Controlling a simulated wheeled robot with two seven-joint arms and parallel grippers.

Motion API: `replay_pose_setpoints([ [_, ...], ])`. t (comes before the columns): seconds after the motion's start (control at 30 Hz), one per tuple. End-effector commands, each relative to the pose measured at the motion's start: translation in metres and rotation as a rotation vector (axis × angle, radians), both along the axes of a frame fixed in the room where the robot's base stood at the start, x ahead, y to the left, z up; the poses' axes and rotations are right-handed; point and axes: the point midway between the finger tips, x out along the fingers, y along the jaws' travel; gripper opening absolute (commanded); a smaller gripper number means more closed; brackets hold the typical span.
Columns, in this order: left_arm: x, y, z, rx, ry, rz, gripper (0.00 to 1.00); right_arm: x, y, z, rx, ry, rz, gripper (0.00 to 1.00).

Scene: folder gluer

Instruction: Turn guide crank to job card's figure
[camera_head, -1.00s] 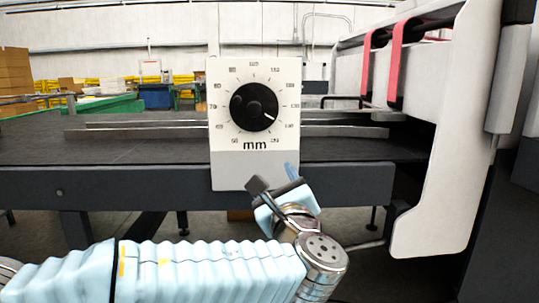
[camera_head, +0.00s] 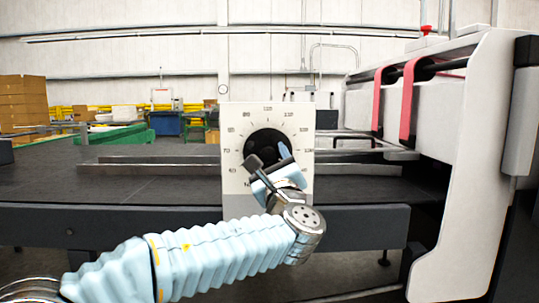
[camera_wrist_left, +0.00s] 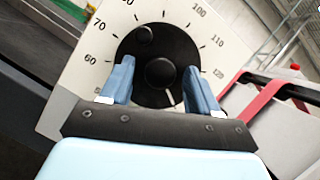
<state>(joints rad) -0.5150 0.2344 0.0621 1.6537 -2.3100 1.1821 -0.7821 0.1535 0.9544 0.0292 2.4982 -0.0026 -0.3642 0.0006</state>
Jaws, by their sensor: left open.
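The guide dial is a white plate (camera_head: 232,128) with a printed scale and a black round crank disc (camera_head: 262,138). In the left wrist view the disc (camera_wrist_left: 180,48) shows a small round knob (camera_wrist_left: 144,34) at its upper left and a raised hub (camera_wrist_left: 160,72). A short white mark shows low on the disc; I cannot read its exact figure. My left gripper (camera_head: 268,158) is in front of the disc's lower part, hiding some of the scale. In the left wrist view its blue fingers (camera_wrist_left: 158,75) are open, one on each side of the hub. No job card is legible.
The dial plate stands at the front of a dark machine bed (camera_head: 130,183) with metal rails (camera_head: 150,167). A white machine housing (camera_head: 480,150) with red belts (camera_head: 408,100) stands at the right. Stacked cartons (camera_head: 22,103) are far back left.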

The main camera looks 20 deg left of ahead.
Motion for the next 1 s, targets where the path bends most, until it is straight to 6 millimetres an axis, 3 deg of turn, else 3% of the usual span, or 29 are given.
replay_pose_setpoints([
  [0.3,0.0032,0.0018,0.0010,0.000,0.000,0.000,0.61,0.0001,0.0000,0.0006,0.000,0.000,0.000,0.43],
  [0.7,0.0031,0.0017,0.0008,0.000,0.000,0.000,0.05,0.0001,-0.0002,0.0007,0.000,0.000,0.000,0.43],
  [1.0,0.0033,0.0008,-0.0007,-0.044,-0.012,-0.001,0.05,0.0000,-0.0003,-0.0037,0.000,0.000,0.000,0.43],
])
